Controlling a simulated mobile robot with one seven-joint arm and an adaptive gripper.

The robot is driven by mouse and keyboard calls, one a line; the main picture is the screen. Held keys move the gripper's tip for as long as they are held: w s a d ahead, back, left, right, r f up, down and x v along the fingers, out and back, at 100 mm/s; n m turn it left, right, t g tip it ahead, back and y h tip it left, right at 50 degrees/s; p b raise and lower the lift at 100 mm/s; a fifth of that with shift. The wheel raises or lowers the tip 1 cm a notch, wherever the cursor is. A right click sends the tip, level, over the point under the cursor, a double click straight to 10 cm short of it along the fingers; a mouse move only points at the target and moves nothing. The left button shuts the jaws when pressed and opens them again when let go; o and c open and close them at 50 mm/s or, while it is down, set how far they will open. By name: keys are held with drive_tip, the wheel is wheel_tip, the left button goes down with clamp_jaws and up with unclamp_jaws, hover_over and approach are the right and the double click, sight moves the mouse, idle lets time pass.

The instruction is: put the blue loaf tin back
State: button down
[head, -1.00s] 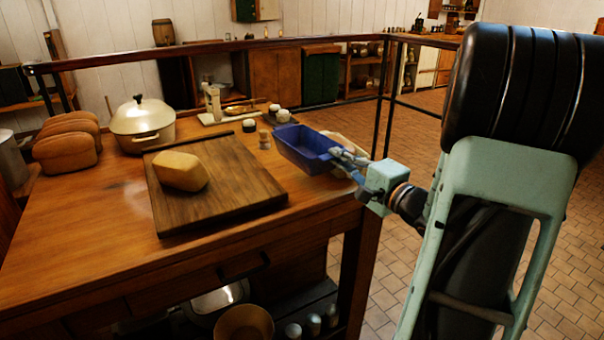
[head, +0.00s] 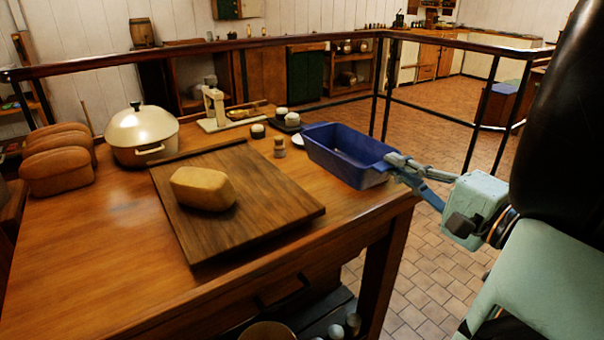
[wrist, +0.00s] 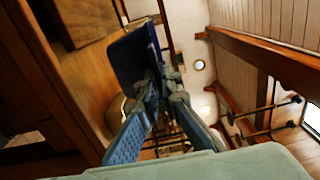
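The blue loaf tin (head: 340,160) is at the right end of the wooden table, with its open top up. My gripper (head: 396,164) is shut on the tin's near right end, at the rim. In the wrist view the tin (wrist: 132,58) is a dark blue shape beyond my fingers (wrist: 160,82), which close in on its edge. The tin overlaps the table's right edge in the head view; I cannot tell whether its base touches the top. Its far side and underside are hidden.
On the table (head: 110,245) lies a cutting board (head: 260,190) with a loaf (head: 203,188). A railing (head: 440,40) runs behind the table. Tiled floor is open at right.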

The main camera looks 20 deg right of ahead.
drive_tip(key=w+f+b, duration=0.1)
drive_tip(key=w, duration=0.1)
drive_tip(key=w+f+b, duration=0.2)
drive_tip(key=w, duration=0.1)
drive_tip(key=w+f+b, duration=0.1)
drive_tip(key=w, duration=0.2)
drive_tip(key=shift+w+a+f, duration=0.1)
drive_tip(key=shift+a+f, duration=0.05)
drive_tip(key=shift+a, duration=0.05)
drive_tip(key=w+f+b, duration=0.1)
drive_tip(key=w+f, duration=0.1)
drive_tip(key=w+f+b, duration=0.2)
drive_tip(key=f, duration=0.1)
drive_tip(key=shift+w+d, duration=0.15)
drive_tip(key=shift+w, duration=0.05)
wheel_tip(320, 180, down, 4)
drive_tip(key=shift+w+r+b, duration=0.15)
drive_tip(key=shift+r+b, duration=0.1)
drive_tip(key=shift+b, duration=0.65)
drive_tip(key=shift+r, duration=0.15)
drive_tip(key=c, duration=2.2)
unclamp_jaws()
drive_tip(key=shift+f, duration=0.2)
